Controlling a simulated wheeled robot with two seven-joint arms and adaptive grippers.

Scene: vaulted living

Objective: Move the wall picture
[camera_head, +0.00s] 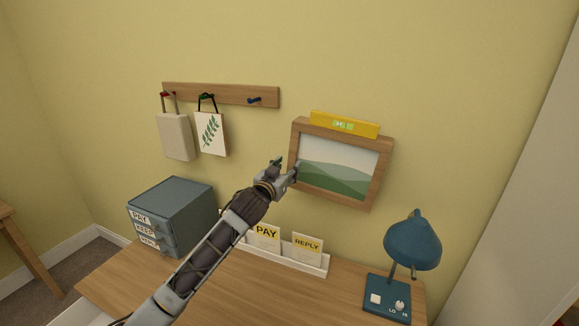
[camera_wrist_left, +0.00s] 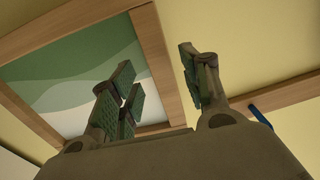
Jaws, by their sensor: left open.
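The wall picture (camera_head: 336,189), a wood frame around a green hill landscape, hangs on the yellow wall, tilted down to the right in the head view. A yellow level (camera_head: 344,124) lies along its top edge. My left gripper (camera_head: 286,167) is open at the picture's left side. In the left wrist view, the gripper's fingers (camera_wrist_left: 160,82) appear on either side of one wooden side of the picture (camera_wrist_left: 152,45), one over the landscape and one over bare wall. I cannot tell whether they touch it. My right gripper is out of view.
Below, the desk (camera_head: 240,292) bears a drawer unit (camera_head: 180,206), a card holder (camera_head: 316,262) and a blue lamp (camera_head: 412,243). The wall right of the picture is clear.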

